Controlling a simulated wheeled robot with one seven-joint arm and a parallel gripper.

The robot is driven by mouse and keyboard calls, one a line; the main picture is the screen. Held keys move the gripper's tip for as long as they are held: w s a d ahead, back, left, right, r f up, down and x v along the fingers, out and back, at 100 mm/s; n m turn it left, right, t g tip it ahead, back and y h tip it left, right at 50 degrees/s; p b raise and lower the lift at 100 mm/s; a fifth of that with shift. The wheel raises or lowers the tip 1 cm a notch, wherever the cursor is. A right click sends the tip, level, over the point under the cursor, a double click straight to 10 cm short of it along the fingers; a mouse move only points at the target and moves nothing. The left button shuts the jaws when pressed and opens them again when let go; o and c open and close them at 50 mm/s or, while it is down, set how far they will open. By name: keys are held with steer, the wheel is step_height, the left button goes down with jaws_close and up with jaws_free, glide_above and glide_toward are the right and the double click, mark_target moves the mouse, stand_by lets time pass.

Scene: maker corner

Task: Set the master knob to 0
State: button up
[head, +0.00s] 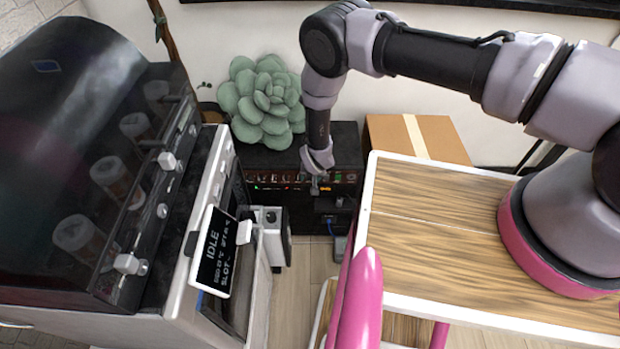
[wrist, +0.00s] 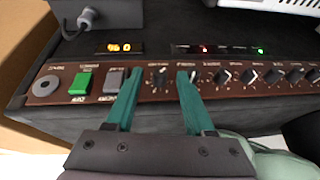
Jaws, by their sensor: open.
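A dark amplifier (head: 345,147) stands on the floor by the wall, with a lit brown control panel that also shows in the wrist view (wrist: 218,92). The panel carries a row of black knobs. The labels are too small to read, so I cannot confirm which knob is the master. In the head view my gripper (head: 317,186) is at the panel.
A green succulent (head: 262,102) sits at the amplifier. A cardboard box (head: 440,135) and a wooden-topped table (head: 440,200) are right, a machine (head: 90,150) left.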

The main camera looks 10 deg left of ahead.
steer(key=shift+f, duration=0.1)
jaws_close()
steer(key=shift+f, duration=0.1)
steer(key=shift+s+n+t+h, duration=0.1)
steer(key=shift+n+t+h, duration=0.2)
steer(key=shift+h, duration=0.4)
steer(key=shift+a+h, duration=0.15)
steer(key=shift+h, duration=0.45)
